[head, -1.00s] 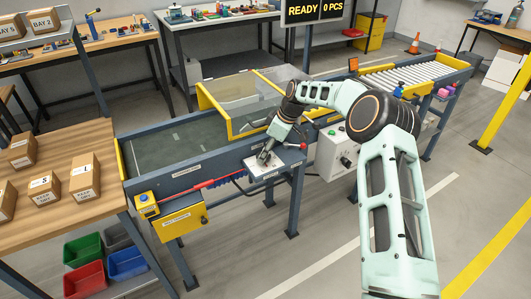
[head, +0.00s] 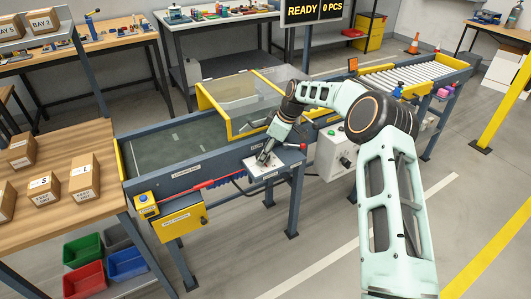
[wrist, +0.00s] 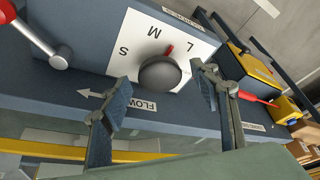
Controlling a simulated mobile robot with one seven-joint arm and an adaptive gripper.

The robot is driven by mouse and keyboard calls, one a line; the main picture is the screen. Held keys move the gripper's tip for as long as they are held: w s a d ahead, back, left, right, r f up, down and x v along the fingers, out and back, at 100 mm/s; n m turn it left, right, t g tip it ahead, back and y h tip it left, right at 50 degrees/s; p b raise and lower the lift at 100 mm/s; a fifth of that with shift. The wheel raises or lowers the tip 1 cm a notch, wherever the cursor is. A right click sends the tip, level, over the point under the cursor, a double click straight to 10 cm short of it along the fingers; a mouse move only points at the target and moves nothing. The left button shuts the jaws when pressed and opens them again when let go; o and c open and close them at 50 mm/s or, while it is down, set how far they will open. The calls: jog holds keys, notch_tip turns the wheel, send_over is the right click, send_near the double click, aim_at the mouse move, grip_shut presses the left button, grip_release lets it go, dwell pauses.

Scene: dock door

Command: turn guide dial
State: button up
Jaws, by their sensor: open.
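The guide dial is a dark round knob (wrist: 160,74) with a red pointer, on a white plate (wrist: 191,31) marked S, M and L in the wrist view. My gripper (wrist: 160,92) is open, with one finger on each side of the knob and a gap at both sides. In the head view my gripper (head: 265,157) is over the white plate (head: 270,168) on the conveyor's front side and hides the knob there.
A red-knobbed lever (head: 302,147) stands close to the right of the plate; it also shows in the wrist view (wrist: 62,58). A yellow box (head: 182,222) and a red bar (head: 197,186) are to the left. The conveyor belt (head: 180,142) is empty.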

jog(key=v, duration=1.2)
